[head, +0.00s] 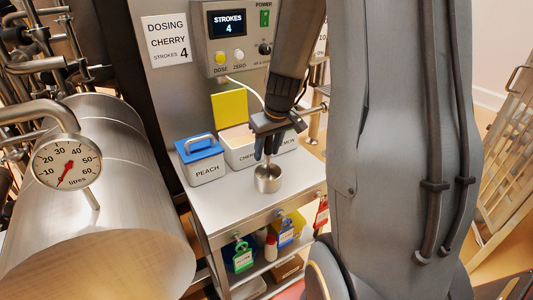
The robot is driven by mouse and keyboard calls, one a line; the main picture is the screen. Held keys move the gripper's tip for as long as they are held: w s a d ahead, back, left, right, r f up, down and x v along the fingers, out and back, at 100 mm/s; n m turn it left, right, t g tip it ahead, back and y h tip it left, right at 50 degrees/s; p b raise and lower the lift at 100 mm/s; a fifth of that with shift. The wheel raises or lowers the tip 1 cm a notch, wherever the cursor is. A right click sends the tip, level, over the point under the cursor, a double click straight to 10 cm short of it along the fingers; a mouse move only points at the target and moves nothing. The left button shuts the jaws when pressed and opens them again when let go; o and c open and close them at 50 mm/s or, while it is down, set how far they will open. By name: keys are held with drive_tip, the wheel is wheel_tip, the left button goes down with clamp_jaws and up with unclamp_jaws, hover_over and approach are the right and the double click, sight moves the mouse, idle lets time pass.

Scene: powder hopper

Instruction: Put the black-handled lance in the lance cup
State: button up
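My gripper (267,150) points down over the cart top, straight above a small round metal cup (268,186). The cup stands upright on the bare metal surface in front of the bins. The fingertips are close to the cup's rim, and something narrow shows between them and the cup mouth. A thin pale hose or cable (245,88) curves from the panel toward my wrist.
A blue-lidded PEACH bin (205,171) and a white CHERRY bin (238,150) stand behind the cup. The control panel (236,38) reads STROKES 4. A large steel drum (110,200) with a litre gauge (66,162) fills the left. The cart's front top (235,215) is clear.

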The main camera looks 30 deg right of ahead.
drive_tip(key=v, duration=0.5)
drive_tip(key=b+v, duration=0.1)
drive_tip(key=v, duration=0.4)
drive_tip(key=shift+s+a, duration=0.15)
drive_tip(key=shift+a, duration=0.1)
drive_tip(key=s+a+f+g, duration=0.2)
drive_tip(key=s+a+f, duration=0.7)
drive_tip(key=s+a, duration=0.3)
drive_tip(key=a, duration=0.2)
drive_tip(key=shift+s+a+f+g, duration=0.3)
drive_tip(key=shift+s+a, duration=0.05)
drive_tip(key=shift+a, duration=0.05)
